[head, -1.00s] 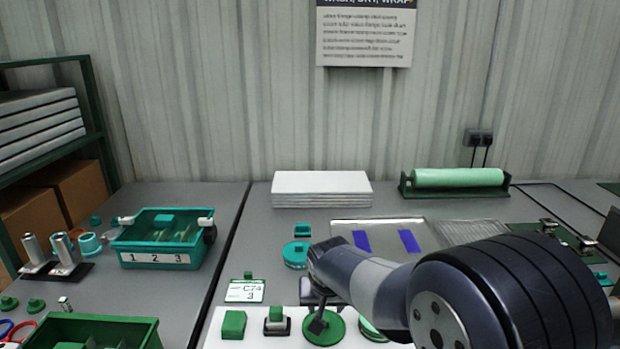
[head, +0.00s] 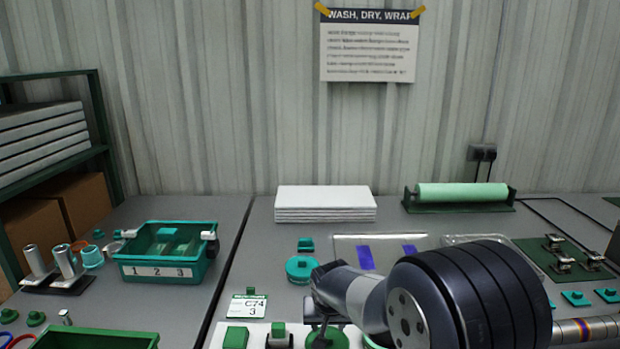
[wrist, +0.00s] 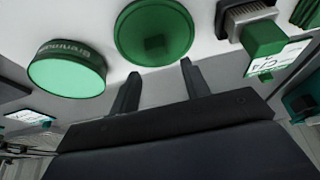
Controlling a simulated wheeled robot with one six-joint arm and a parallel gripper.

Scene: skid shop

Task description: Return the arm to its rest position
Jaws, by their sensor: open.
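My arm reaches in from the lower right of the head view and bends down over a white board (head: 215,338) at the front of the bench. My gripper (wrist: 160,69) is open, with two dark fingers apart and nothing between them. In the wrist view a round green disc (wrist: 153,30) lies just beyond the fingertips; I cannot tell how far. A green lettered round tin (wrist: 66,70) is to its left, and a brush-like block with a green top (wrist: 262,38) to its right. In the head view the arm hides part of the board.
A teal bin marked 1 2 3 (head: 165,270) stands left, with metal cylinders (head: 66,262) beside it. A C74 card (head: 246,307) and teal round tin (head: 301,269) lie near the arm. White stack (head: 325,204) and green roll (head: 462,195) stand at the back.

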